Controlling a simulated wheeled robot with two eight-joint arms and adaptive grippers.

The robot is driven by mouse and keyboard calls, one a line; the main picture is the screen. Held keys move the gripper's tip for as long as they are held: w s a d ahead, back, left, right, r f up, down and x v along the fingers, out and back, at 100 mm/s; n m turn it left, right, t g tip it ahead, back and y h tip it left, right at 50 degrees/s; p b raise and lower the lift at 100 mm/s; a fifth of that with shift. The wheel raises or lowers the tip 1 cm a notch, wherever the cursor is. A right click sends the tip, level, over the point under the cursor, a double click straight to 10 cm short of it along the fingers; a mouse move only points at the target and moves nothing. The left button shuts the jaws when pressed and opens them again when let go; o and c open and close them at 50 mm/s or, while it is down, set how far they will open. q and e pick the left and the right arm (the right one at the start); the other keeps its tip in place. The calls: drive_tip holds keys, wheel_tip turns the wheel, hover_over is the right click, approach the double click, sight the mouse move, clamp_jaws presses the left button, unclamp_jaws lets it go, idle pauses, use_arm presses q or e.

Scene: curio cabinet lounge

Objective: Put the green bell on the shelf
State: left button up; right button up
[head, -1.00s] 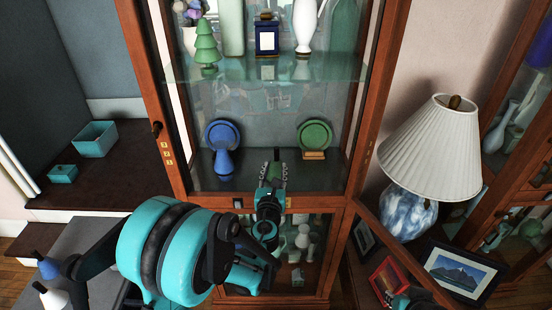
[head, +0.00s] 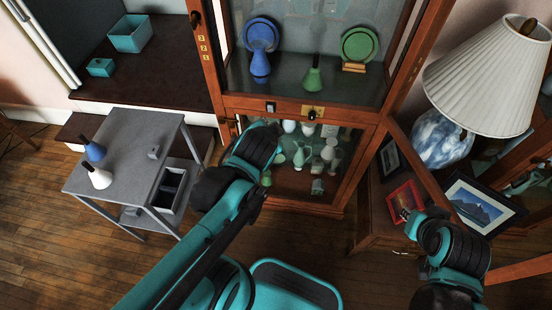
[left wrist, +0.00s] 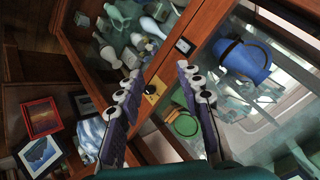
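In the head view my left arm ends below the shelf, clear of the bell, with the fingers hidden. My right gripper (head: 405,214) is at the lower right, too small to read.
A grey side table (head: 125,150) at left holds a blue bell (head: 93,150) and a white bell (head: 98,177). Teal boxes (head: 130,34) sit on the dark ledge. A lamp (head: 485,75) and picture frames (head: 480,205) stand at right, near the opened lower cabinet edge.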

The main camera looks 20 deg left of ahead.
use_arm(q)
drive_tip(key=s+d+f+n+g+h, duration=0.1)
drive_tip(key=s+d+n+g+h, duration=0.1)
drive_tip(key=s+d+n, duration=0.3)
drive_tip(key=shift+s+f+n+h, duration=0.4)
drive_tip(key=shift+s+h, duration=0.1)
drive_tip(key=shift+s, duration=0.5)
drive_tip(key=shift+r, duration=0.15)
